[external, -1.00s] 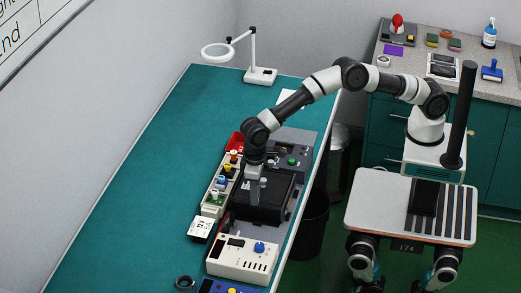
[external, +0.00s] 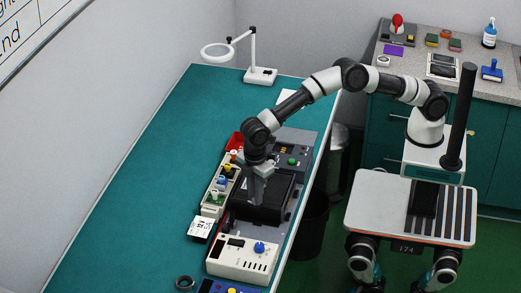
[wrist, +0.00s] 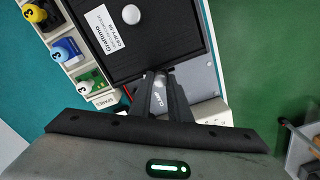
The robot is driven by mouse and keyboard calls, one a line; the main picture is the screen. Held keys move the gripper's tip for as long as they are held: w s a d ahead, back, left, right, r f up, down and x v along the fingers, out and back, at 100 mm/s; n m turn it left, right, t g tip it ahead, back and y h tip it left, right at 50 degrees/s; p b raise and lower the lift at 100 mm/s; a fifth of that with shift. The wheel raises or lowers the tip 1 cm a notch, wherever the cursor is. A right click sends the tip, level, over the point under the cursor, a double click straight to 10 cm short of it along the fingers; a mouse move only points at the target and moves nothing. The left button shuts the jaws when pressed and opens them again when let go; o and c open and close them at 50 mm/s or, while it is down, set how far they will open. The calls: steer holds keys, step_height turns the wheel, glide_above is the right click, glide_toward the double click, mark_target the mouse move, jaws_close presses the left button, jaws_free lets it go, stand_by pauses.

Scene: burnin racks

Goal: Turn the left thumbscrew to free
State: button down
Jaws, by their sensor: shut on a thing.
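My gripper (external: 257,200) reaches down at the front edge of a black box-shaped unit (external: 275,205) on the bench. In the wrist view the gripper (wrist: 160,80) has its fingers close together around a small pale metal part at the unit's lower edge. This looks like a thumbscrew, mostly hidden by the fingers; its turned position cannot be read. The unit (wrist: 165,50) carries a white label (wrist: 108,27). A round whitish knob (wrist: 131,14) stands on its top, apart from the gripper.
A strip with numbered coloured plugs (wrist: 65,48) lies close along the unit's left side. A cream box with a blue knob (external: 243,258) stands in front. A ring-lamp magnifier (external: 262,75) is at the far end. The left of the green bench is clear.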

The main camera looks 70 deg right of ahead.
steer(key=shift+n, duration=1.5)
steer(key=c, duration=1.7)
jaws_free()
steer(key=shift+o, duration=0.2)
steer(key=shift+r, duration=0.1)
step_height(320, 180, up, 17)
steer(key=shift+r+p, duration=0.15)
steer(key=shift+p, duration=0.2)
